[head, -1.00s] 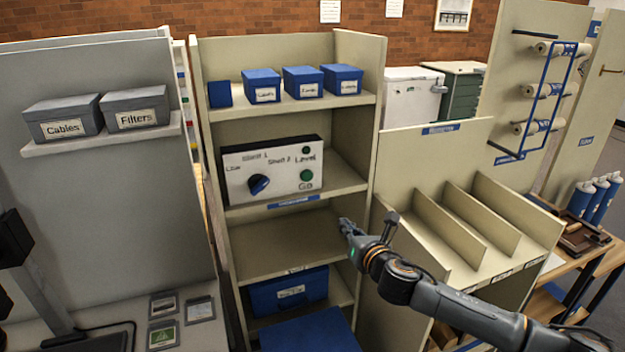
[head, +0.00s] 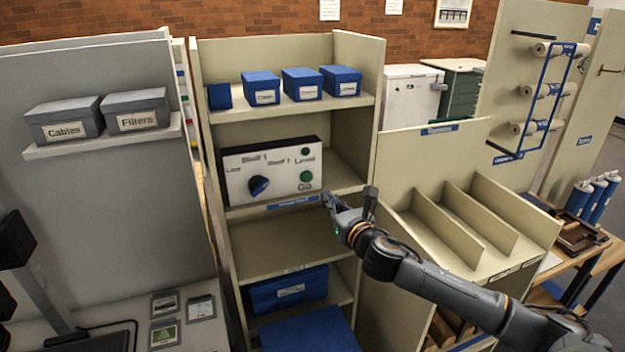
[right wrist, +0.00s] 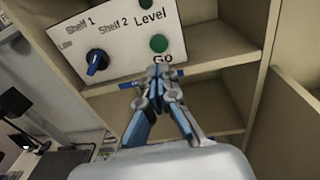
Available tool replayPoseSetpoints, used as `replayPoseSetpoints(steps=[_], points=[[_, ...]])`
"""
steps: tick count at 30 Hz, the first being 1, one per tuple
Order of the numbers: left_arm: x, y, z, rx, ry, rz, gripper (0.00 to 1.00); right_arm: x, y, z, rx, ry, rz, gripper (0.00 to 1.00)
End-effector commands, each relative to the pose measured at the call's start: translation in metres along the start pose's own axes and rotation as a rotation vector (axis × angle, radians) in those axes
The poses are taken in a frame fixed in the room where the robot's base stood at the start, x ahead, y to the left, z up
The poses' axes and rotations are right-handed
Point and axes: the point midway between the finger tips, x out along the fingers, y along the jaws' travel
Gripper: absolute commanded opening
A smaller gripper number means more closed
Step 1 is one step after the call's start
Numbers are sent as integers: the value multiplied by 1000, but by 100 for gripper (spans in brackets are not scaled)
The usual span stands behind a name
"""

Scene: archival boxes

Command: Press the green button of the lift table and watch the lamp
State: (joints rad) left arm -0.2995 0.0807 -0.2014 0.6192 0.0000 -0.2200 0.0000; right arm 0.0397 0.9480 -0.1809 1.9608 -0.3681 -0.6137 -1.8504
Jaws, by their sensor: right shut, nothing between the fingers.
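A white control panel (head: 270,187) stands on the middle shelf of the shelf unit. It carries a blue knob (head: 259,185), a green Go button (head: 306,176) and a small dark green lamp (head: 306,153) by the word Level. In the right wrist view the Go button (right wrist: 158,43) and the knob (right wrist: 97,61) show above the fingers. The knob points to the lower left there. My right gripper (head: 328,200) is shut and empty, just below and right of the Go button and apart from it. Its fingertips show in the right wrist view (right wrist: 157,72). My left gripper is not in view.
Blue boxes (head: 302,84) stand on the shelf above, and a blue box (head: 288,290) sits below. A beige sorter with dividers (head: 455,228) stands right of the shelf unit, under my right arm. The shelf directly below the panel is empty.

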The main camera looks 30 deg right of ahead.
Motion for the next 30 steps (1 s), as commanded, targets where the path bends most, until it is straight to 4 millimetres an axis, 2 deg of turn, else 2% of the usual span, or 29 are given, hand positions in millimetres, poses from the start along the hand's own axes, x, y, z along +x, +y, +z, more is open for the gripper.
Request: replayPoseSetpoints(steps=[1,9,15,21,30], points=[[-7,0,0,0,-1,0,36,10,0,5,5,-3,-2,0],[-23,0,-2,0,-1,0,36,62,1,4,4,-1,0,0],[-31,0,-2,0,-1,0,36,87,1,3,3,0,1,0],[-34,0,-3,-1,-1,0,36,98,1,1,1,0,2,0],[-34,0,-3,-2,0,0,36,100,1,0,0,1,2,0]])
